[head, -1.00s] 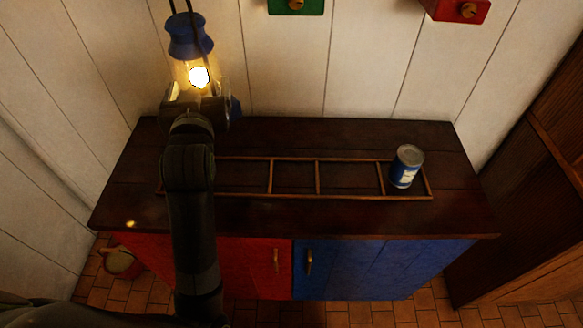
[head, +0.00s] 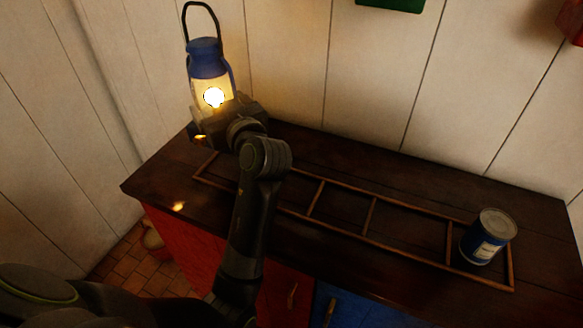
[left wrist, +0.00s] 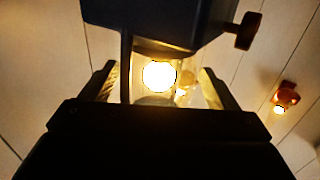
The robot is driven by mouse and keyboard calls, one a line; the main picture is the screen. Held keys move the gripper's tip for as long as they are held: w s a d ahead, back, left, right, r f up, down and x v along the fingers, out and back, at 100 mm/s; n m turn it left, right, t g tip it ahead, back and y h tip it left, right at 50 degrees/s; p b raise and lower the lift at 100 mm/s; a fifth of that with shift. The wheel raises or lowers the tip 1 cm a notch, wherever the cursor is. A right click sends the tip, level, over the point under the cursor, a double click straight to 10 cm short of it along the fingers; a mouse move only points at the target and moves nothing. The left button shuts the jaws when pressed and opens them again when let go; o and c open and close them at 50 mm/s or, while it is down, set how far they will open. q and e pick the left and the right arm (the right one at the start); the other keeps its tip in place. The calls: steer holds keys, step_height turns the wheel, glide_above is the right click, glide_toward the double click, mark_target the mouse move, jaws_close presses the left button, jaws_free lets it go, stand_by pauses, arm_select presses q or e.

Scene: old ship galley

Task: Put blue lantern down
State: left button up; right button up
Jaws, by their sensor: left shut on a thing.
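The blue lantern (head: 207,62) is lit and upright, with a blue cap, a glowing bulb and a dark wire handle raised above it. My left gripper (head: 212,118) is shut on its glass body, over the back left part of the counter. The gripper hides the lantern's lower part, so I cannot tell whether its base touches the counter. In the left wrist view the lantern (left wrist: 160,75) stands between the two fingers, its dark cap above and its bulb bright. My right gripper is not in view.
The dark wooden counter (head: 400,172) carries a low wooden rack (head: 345,232) divided into compartments. A blue can (head: 486,238) stands in the rack's right end compartment. Other compartments look empty. Plank walls rise behind, with a green box (head: 391,4) and a red box (head: 571,22) on them.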

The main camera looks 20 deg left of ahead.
arm_select(q)
step_height(320, 180, down, 5)
steer(key=shift+f, duration=0.15)
step_height(320, 180, down, 4)
steer(key=shift+r, duration=0.25)
steer(key=shift+f, duration=0.45)
steer(key=shift+b, duration=0.3)
steer(key=shift+s+f+b, duration=0.15)
steer(key=shift+f+b, duration=0.4)
steer(key=shift+b, duration=0.2)
steer(key=o, duration=1.3)
steer(key=shift+f, duration=0.15)
steer(key=shift+o, duration=1.4)
steer(key=shift+f, duration=0.1)
